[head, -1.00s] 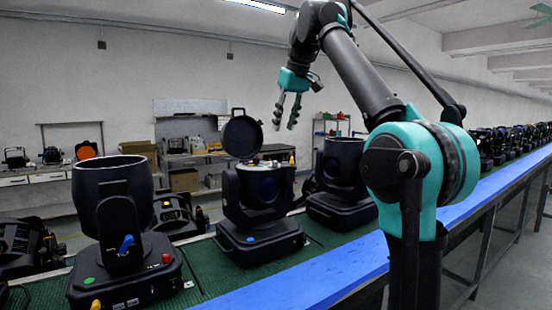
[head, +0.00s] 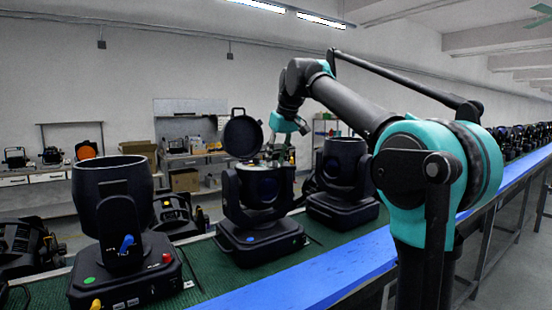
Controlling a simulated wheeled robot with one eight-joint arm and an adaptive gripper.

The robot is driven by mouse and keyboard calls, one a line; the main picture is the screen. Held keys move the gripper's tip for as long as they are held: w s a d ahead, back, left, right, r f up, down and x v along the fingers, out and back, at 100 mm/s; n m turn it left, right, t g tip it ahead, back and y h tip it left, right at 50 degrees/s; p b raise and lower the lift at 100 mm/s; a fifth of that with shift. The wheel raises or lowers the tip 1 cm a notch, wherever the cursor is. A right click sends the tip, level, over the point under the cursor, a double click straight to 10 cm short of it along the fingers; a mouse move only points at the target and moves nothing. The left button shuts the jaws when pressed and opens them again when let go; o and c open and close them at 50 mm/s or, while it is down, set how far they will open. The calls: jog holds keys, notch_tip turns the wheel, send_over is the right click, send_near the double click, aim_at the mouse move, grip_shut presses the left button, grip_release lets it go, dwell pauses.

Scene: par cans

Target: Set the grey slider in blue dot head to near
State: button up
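The blue dot head is the middle black lamp head (head: 263,205) on the belt, with a small blue dot (head: 278,238) on its base. Its round lid (head: 243,136) stands open, tilted up at the top. The grey slider cannot be made out from here; the head's inside is hidden behind its front wall. My gripper (head: 277,153) points down over the head's open top, right of the lid. Its two fingers look apart, with nothing seen between them. Whether the fingertips touch anything is unclear.
A black head with a green dot (head: 87,281) stands at left, its top a tall open cylinder. Another black head (head: 341,180) stands close at right. All stand on a green belt (head: 215,282) with a blue front rail (head: 320,275). Shelves and a workbench are behind.

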jog(key=shift+c, duration=0.2)
grip_shut()
jog(key=shift+s+a, duration=0.7)
jog(key=shift+a, duration=0.3)
jog(key=shift+o, duration=0.2)
grip_release()
jog(key=shift+r, duration=0.15)
jog(key=v, duration=1.1)
jog(key=shift+r, duration=0.4)
